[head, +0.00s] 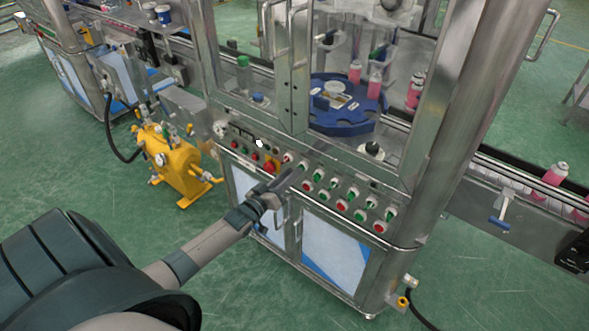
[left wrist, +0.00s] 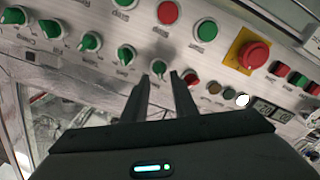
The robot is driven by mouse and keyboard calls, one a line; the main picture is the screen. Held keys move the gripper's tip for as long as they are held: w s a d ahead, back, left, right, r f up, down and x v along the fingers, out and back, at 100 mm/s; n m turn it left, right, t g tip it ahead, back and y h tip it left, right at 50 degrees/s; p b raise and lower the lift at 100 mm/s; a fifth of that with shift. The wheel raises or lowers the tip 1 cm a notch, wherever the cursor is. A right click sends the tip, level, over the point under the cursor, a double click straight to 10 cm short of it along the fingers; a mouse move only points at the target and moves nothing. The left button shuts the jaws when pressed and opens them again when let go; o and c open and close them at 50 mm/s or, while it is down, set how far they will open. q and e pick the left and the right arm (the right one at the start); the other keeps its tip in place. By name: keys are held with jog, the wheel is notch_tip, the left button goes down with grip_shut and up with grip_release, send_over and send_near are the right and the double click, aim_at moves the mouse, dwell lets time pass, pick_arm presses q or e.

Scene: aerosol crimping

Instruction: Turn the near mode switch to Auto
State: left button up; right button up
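My left gripper (head: 294,172) reaches this panel from the left in the head view. In the left wrist view, its two dark fingers (left wrist: 158,76) are apart with nothing between them. A green switch (left wrist: 159,67) lies just beyond the fingertips, roughly in line with the gap; I cannot tell if they touch. Another green switch (left wrist: 125,53) sits to its left. The panel labels are too small to read, so the mode switch's setting is unclear. My right gripper is not in view.
A red emergency button on a yellow plate (left wrist: 247,52) is near the fingers. Red push buttons (left wrist: 168,12) and more green knobs (left wrist: 50,28) crowd the panel. A yellow pump unit (head: 178,165) stands left of the machine. Glass doors (head: 290,60) rise above the panel.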

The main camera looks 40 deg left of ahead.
pick_arm(q)
jog(key=shift+w, duration=1.25)
jog(key=shift+c, duration=0.6)
grip_shut()
